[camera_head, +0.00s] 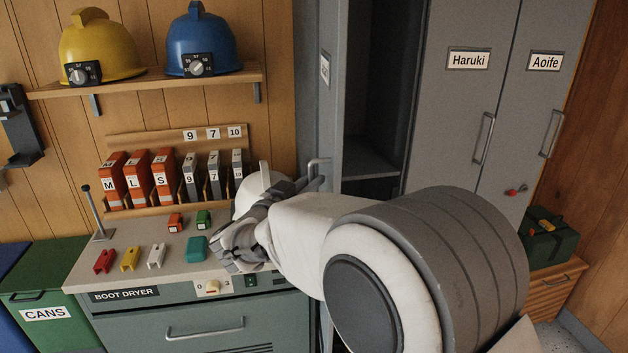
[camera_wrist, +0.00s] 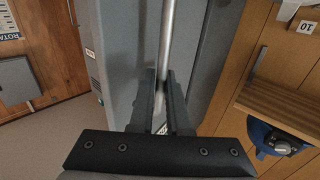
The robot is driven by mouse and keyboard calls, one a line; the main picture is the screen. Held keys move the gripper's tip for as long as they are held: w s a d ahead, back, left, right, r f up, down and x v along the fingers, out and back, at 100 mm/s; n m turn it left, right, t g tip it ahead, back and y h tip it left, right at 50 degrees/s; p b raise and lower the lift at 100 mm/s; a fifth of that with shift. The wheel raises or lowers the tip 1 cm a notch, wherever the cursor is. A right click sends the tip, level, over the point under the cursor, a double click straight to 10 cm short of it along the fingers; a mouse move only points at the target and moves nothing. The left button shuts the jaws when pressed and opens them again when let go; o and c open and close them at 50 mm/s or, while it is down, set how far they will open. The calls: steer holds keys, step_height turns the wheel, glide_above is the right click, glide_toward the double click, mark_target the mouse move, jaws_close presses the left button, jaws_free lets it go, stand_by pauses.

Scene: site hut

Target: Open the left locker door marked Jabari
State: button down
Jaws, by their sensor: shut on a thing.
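The left locker door (camera_head: 329,100) is grey and stands swung well open, seen nearly edge-on in the head view. Its name label (camera_head: 325,68) is too oblique to read. The dark inside of the locker (camera_head: 385,85) shows to the right of the door. My gripper (camera_head: 313,182) is at the door's handle (camera_head: 319,162), partly hidden by my own arm. In the wrist view my gripper (camera_wrist: 163,90) has its two dark fingers closed around the pale handle bar (camera_wrist: 168,30), with the grey door behind.
Closed locker doors marked Haruki (camera_head: 468,100) and Aoife (camera_head: 548,100) stand to the right. The boot dryer (camera_head: 230,320) stands close on the left, with small coloured pieces on top. Helmets (camera_head: 100,50) sit on a shelf (camera_head: 150,84) above.

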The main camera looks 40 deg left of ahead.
steer(key=shift+w+r, duration=0.1)
steer(key=shift+r, duration=0.1)
steer(key=c, duration=0.9)
jaws_free()
steer(key=shift+f, duration=0.1)
steer(key=shift+s, duration=0.2)
steer(key=s+d, duration=0.1)
steer(key=s, duration=0.4)
steer(key=s+d, duration=0.1)
steer(key=s, duration=1)
steer(key=shift+s+d+b, duration=0.4)
